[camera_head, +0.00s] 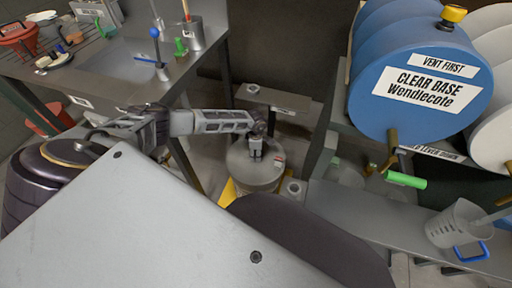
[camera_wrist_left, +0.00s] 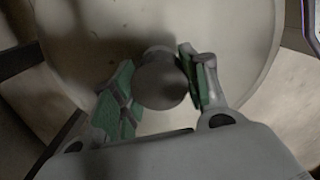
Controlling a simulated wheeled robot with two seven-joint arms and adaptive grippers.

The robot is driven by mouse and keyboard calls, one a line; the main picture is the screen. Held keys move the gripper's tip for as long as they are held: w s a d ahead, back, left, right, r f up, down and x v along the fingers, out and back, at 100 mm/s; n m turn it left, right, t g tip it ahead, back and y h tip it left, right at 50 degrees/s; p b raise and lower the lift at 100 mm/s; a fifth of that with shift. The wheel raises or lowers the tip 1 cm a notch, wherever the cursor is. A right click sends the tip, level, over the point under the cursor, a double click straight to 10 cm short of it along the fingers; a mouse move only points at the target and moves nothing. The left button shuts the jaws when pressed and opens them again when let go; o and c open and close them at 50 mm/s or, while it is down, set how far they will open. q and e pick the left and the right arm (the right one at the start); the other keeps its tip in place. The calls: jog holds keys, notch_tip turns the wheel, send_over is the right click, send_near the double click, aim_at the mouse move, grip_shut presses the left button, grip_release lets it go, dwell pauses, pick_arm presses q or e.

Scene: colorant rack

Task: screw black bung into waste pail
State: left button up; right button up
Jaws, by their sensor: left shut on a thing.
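The waste pail (camera_head: 254,180) stands on the floor in the middle of the head view, a grey drum with a pale round top. The top also fills much of the left wrist view (camera_wrist_left: 240,40). My left gripper (camera_head: 256,154) points down over this top. In the left wrist view its green-padded fingers (camera_wrist_left: 160,88) are shut on a dark round bung (camera_wrist_left: 162,82), with one pad on each side. The bung lies over the pail's top. I cannot tell whether it is seated in an opening or just above it. My right gripper is not in view.
A blue "CLEAR BASE" drum (camera_head: 425,80) lies on a rack at the right, with a green-handled tap (camera_head: 405,180) below it. A metal bench (camera_head: 125,65) with tools is at the left. A small stand (camera_head: 272,99) is behind the pail.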

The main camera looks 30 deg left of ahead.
pick_arm(q)
jog(key=shift+w+m+b, duration=0.1)
jog(key=shift+m+b, duration=1.05)
jog(key=shift+m, duration=1.75)
jog(key=o, duration=0.9)
jog(key=shift+o, duration=0.2)
